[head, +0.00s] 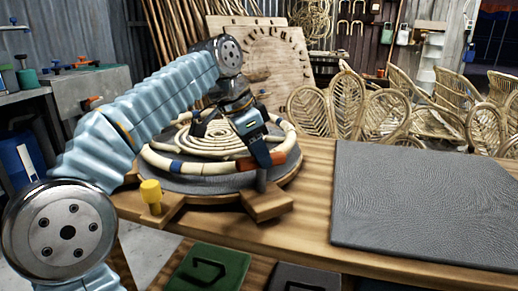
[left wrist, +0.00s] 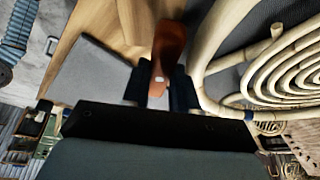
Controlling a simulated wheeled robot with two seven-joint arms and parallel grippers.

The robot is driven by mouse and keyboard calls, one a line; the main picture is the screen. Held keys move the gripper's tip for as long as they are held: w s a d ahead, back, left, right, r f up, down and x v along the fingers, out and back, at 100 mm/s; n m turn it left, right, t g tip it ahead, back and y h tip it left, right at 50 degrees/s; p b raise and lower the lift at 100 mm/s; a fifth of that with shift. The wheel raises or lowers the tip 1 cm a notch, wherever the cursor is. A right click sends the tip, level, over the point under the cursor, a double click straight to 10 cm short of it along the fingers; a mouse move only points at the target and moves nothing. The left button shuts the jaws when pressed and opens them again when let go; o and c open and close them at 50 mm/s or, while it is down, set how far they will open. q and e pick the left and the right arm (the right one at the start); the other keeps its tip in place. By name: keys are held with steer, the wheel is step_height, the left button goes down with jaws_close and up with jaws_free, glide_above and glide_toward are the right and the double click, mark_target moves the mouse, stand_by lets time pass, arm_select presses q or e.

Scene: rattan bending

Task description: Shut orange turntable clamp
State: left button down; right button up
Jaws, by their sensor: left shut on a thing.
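The orange clamp (head: 252,164) sits at the front right edge of the round turntable (head: 205,184), beside the pale rattan ring. My left gripper (head: 262,152) reaches down over the turntable from the upper left, its fingers at the clamp. In the left wrist view the orange clamp lever (left wrist: 168,45) stands between the dark fingers (left wrist: 160,90), which are shut on it. The fingers hide part of the clamp, so I cannot tell how far it is turned. My right gripper is in neither view.
A coiled rattan spiral (head: 205,141) lies on the turntable. A yellow knob (head: 151,192) stands at its front left. A grey mat (head: 420,205) covers the right of the wooden bench. A perforated wooden board (head: 285,60) stands behind.

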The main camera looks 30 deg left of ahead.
arm_select(q)
steer(key=m+g+p, duration=0.1)
steer(key=m+p, duration=0.1)
steer(key=m, duration=0.1)
steer(key=shift+m+h+p, duration=0.3)
steer(key=shift+h+p, duration=0.1)
steer(key=m+g+p, duration=0.1)
steer(key=m+p, duration=0.1)
steer(key=m, duration=0.1)
steer(key=shift+w+m+h+p, duration=0.15)
steer(key=shift+m+h+p, duration=0.15)
steer(key=shift+h+p, duration=0.1)
steer(key=shift+m+g+p, duration=0.4)
steer(key=shift+m+g, duration=0.2)
steer(key=shift+m, duration=0.3)
steer(key=m, duration=0.1)
steer(key=m+g, duration=0.1)
steer(key=shift+w+f+m, duration=0.1)
steer(key=shift+f+m, duration=0.1)
steer(key=shift+m, duration=0.2)
steer(key=m+g, duration=0.1)
steer(key=m, duration=0.3)
steer(key=shift+m+g, duration=0.4)
steer(key=shift+y, duration=0.3)
steer(key=c, duration=0.9)
jaws_free()
steer(key=shift+w, duration=0.1)
